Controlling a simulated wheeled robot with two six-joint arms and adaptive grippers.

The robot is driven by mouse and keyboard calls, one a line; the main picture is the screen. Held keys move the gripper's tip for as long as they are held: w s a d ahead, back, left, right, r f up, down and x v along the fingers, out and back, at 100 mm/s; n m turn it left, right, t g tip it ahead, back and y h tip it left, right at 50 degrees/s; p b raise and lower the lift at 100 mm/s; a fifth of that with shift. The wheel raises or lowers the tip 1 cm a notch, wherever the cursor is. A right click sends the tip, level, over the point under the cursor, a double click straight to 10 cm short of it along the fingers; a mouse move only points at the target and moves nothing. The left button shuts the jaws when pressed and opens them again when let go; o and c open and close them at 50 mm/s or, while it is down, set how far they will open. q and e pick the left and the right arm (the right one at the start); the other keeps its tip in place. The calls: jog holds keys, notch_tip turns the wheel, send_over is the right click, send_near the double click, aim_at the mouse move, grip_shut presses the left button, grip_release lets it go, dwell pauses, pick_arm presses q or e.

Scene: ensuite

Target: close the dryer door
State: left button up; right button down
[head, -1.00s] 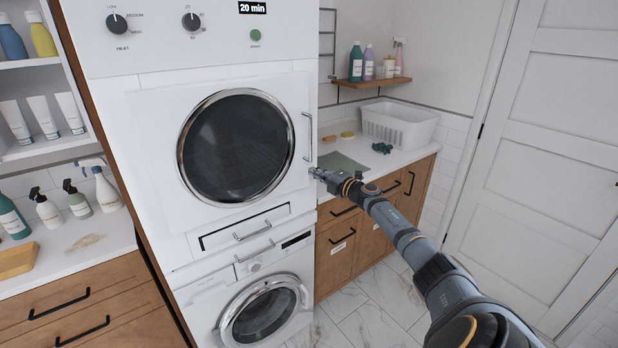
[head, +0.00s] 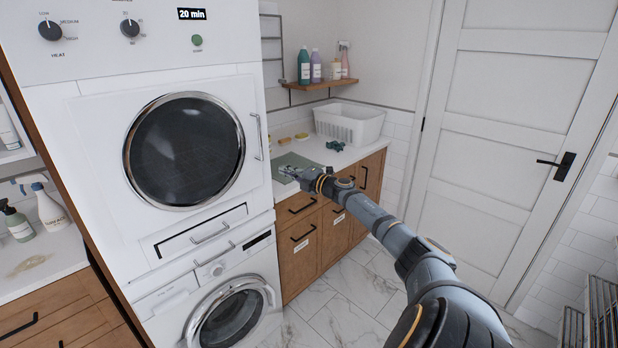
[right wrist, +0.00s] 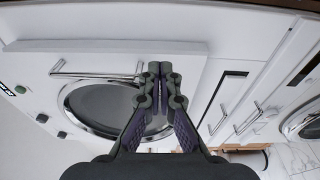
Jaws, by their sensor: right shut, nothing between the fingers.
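The dryer is the upper white machine, and its square white door (head: 105,128) has a round dark window. The door looks flush or nearly flush with the front; I cannot tell if a small gap is left. Its vertical handle (head: 258,136) is on the right side, and it also shows in the right wrist view (right wrist: 95,75). My right gripper (head: 284,171) is shut and empty, to the right of the handle and a little lower, apart from it in the head view. Its fingertips show in the right wrist view (right wrist: 160,70). My left gripper is out of view.
A washer (head: 232,318) stands below the dryer. To the right, a counter (head: 345,155) bears a green mat, a white basket (head: 350,125) and small items. A wall shelf (head: 325,84) holds bottles. A white room door (head: 505,140) and open tiled floor lie to the right.

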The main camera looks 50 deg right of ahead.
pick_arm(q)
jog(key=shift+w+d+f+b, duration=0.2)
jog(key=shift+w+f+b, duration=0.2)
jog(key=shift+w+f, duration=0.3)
pick_arm(e)
jog(key=s+d+f, duration=0.1)
jog(key=s+d, duration=0.3)
jog(key=d, duration=0.1)
jog(key=shift+f, duration=0.35)
